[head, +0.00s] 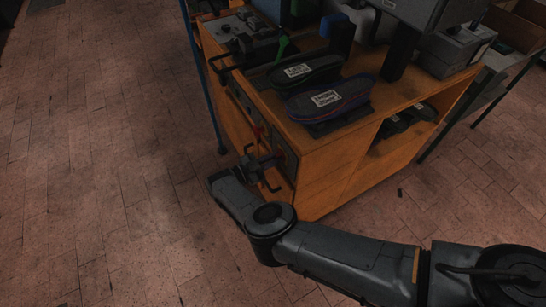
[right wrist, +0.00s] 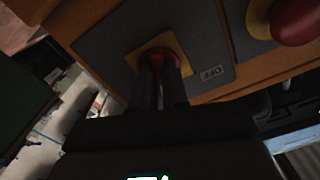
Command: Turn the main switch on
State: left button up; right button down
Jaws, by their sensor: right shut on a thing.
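The main switch (right wrist: 151,57) is a red knob on a yellow plate, set in a dark grey panel (right wrist: 200,40) on the front of the orange cabinet. My right gripper (head: 262,163) is at the cabinet's front in the head view. In the right wrist view its two dark fingers (right wrist: 160,80) are shut on the red knob and hide much of it. A small white label (right wrist: 211,73) sits beside the knob; its text appears turned. The knob's exact angle is hard to tell. My left gripper is not in view.
A second red button (right wrist: 295,20) on yellow is near the switch. Two dark shoe-shaped pieces (head: 308,68) (head: 330,101) with white labels lie on the cabinet top (head: 350,120). A black bar handle (head: 224,66) juts out on the left. The tiled floor (head: 100,150) is clear.

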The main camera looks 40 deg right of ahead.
jog(key=m, duration=0.3)
jog(key=shift+m+p, duration=0.3)
jog(key=shift+m, duration=0.7)
jog(key=c, duration=1.1)
grip_release()
jog(key=shift+c, duration=0.2)
jog(key=shift+a, duration=0.1)
